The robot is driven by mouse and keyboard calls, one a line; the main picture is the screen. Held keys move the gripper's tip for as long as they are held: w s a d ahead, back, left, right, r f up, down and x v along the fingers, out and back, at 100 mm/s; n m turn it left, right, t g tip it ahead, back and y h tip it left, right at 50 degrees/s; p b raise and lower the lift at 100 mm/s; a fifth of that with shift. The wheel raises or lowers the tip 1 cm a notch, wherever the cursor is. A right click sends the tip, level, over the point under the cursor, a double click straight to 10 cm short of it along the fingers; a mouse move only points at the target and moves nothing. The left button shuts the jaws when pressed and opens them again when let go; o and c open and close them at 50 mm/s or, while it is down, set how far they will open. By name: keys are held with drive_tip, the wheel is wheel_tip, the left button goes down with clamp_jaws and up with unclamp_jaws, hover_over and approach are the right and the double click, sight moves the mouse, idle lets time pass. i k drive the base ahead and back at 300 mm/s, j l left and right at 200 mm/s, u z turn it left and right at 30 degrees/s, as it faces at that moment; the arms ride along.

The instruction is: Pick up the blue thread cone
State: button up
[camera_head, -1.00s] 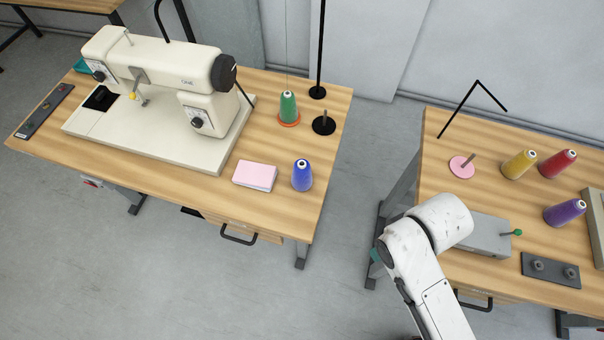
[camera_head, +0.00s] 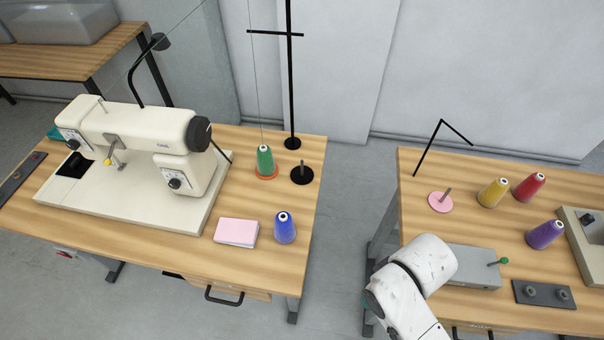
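The blue thread cone (camera_head: 285,229) stands upright near the front right corner of the left table (camera_head: 190,251). It is apart from the pink pad (camera_head: 237,232) to its left. My white arm shows at the lower right, between the two tables and partly in front of the right one. The arm is well to the right of the cone and does not touch it. My gripper's fingers are not in view.
A sewing machine (camera_head: 140,139) fills the left table's left part. A green cone (camera_head: 265,160) and black thread stand (camera_head: 292,143) are behind the blue cone. The right table (camera_head: 416,190) holds yellow (camera_head: 493,193), red (camera_head: 529,187) and purple (camera_head: 545,234) cones. A floor gap separates the tables.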

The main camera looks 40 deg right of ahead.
sight(284, 232)
drive_tip(key=i+j+u, duration=0.1)
drive_tip(key=j+u, duration=0.3)
drive_tip(key=i+j+u, duration=0.15)
drive_tip(key=u, duration=0.2)
